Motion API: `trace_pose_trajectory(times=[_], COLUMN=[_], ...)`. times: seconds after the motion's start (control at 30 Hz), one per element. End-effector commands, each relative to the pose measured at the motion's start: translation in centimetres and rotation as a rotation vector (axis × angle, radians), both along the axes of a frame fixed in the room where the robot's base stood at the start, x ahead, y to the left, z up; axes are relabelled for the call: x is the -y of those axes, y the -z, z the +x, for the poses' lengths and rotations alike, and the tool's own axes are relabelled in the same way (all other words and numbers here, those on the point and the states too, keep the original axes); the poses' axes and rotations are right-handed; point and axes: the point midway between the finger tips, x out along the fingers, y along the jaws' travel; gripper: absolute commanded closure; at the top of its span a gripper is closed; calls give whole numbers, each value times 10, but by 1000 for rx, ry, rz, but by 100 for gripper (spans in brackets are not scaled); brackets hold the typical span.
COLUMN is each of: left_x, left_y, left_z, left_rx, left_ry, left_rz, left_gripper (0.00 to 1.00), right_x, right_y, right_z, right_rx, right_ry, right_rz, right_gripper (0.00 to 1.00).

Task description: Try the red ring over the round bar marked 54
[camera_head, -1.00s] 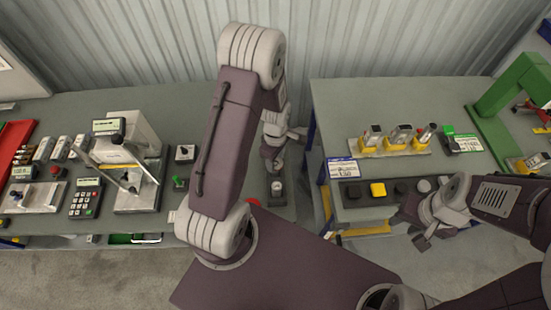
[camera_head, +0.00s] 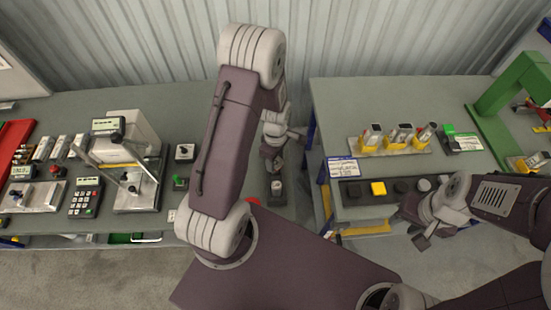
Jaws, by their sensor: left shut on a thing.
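My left gripper (camera_head: 274,165) points down over the narrow stretch of table behind my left forearm. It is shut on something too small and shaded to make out. Just below it stands a short grey round piece with a pale top (camera_head: 276,186); I cannot tell whether they touch, and no 54 is readable. A bit of red (camera_head: 254,201) shows beside my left arm's elbow, mostly hidden; I cannot tell whether it is the red ring. My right gripper (camera_head: 424,232) hangs in front of the right table, and its finger gap is unclear.
A grey press (camera_head: 135,165) and a keypad (camera_head: 85,198) stand left. A gap separates the tables.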

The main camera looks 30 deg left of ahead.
Motion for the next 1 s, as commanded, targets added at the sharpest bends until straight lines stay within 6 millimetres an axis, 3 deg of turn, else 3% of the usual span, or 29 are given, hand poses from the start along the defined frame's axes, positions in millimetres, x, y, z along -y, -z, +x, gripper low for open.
trace_pose_trajectory(times=[0.57, 0.6, 0.67, 1.0], left_x=[0, 0, 0, 0], left_y=[7, 7, 7, 6], left_z=[0, 0, 0, 0], left_rx=[1, 1, 1, 1], left_ry=[0, 0, 0, 0], left_rz=[0, 0, 0, 0], left_gripper=[98, 46, 30, 26], right_x=[0, 0, 0, 0], right_y=[5, 5, 5, 6], right_z=[0, 0, 0, 0], right_rx=[0, 0, 0, 0], right_ry=[0, 0, 0, 0], right_rz=[0, 0, 0, 0], right_gripper=[64, 64, 64, 64])
